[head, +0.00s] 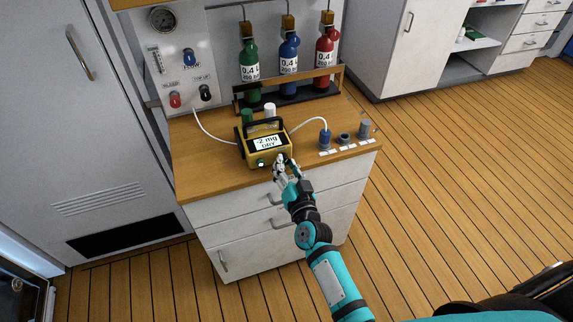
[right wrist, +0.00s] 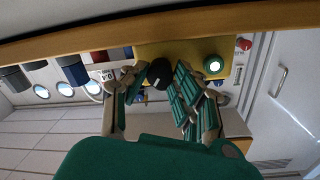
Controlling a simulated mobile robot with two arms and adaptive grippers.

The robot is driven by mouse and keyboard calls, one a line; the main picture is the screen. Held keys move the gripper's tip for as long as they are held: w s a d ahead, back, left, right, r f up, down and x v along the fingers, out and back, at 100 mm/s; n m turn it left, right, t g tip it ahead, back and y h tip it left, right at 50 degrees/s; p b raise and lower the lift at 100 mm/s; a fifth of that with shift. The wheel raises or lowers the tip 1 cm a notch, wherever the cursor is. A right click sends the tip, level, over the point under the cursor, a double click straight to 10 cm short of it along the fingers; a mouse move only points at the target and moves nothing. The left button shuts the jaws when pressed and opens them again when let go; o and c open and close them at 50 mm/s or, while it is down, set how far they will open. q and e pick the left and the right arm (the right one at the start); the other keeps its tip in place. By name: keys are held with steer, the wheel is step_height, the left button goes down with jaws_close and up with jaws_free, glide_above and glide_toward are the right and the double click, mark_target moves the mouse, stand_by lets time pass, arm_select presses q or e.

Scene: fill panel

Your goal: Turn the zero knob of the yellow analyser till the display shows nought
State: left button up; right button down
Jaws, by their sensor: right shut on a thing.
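The yellow analyser (head: 256,149) stands on the wooden worktop, and its display (head: 268,142) reads "-2 mg DRY". Its front also shows in the right wrist view (right wrist: 190,47), with a lit green round button (right wrist: 213,65) on it. My right gripper (head: 281,163) is at the analyser's front, at the lower right. In the right wrist view its fingers (right wrist: 158,85) are closed around a black zero knob (right wrist: 159,72) with a pale mark. In the head view the knob is hidden by the gripper. My left gripper is in neither view.
Green (head: 249,62), blue (head: 289,58) and red (head: 327,53) bottles stand in a rack behind the analyser. A blue fitting (head: 325,138) on a white hose and grey parts (head: 365,127) stand to the right. A gauge panel (head: 170,50) is at the back left.

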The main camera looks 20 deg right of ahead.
steer(key=m, duration=0.4)
steer(key=shift+p, duration=0.35)
steer(key=shift+m, duration=2.2)
steer(key=c, duration=1)
jaws_free()
steer(key=shift+s, duration=0.15)
steer(key=shift+s, duration=0.3)
steer(key=shift+s+r, duration=0.15)
steer(key=shift+s, duration=1.65)
steer(key=shift+s+r, duration=0.1)
steer(key=shift+s, duration=1.65)
